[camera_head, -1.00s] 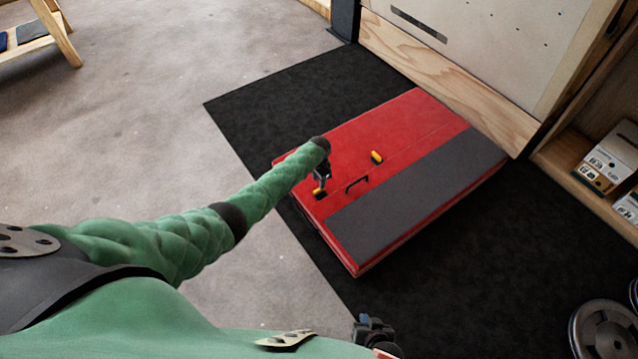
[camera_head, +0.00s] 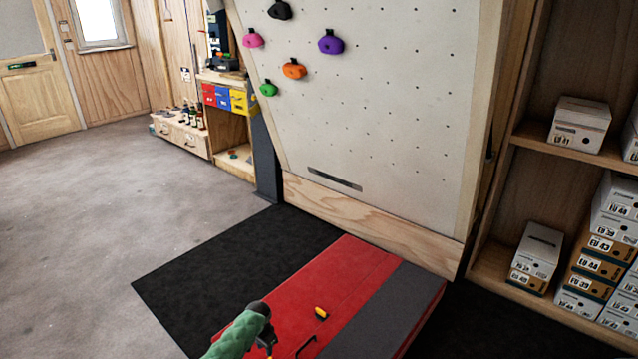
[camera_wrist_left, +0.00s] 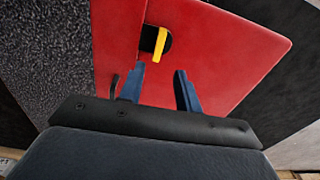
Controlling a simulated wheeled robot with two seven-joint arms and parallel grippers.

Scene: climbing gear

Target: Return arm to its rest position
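My left arm comes in at the bottom of the head view, and its gripper (camera_head: 267,346) is over the red crash pad (camera_head: 345,270). In the left wrist view, the gripper (camera_wrist_left: 158,88) is open, its two dark blue fingers apart with nothing held between them. A yellow and black object (camera_wrist_left: 160,43) lies on the red pad beyond the fingertips. In the head view, a small yellow and black object (camera_head: 321,313) lies on the pad to the right of the gripper; I cannot tell if it is the same one. My right gripper is not in view.
The pad, with a grey strip (camera_head: 377,318) and a black handle (camera_head: 305,346), lies on a black mat (camera_head: 235,262) before a climbing wall (camera_head: 385,110). Shelves with shoe boxes (camera_head: 536,250) stand at the right. The grey floor (camera_head: 90,220) at left is clear.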

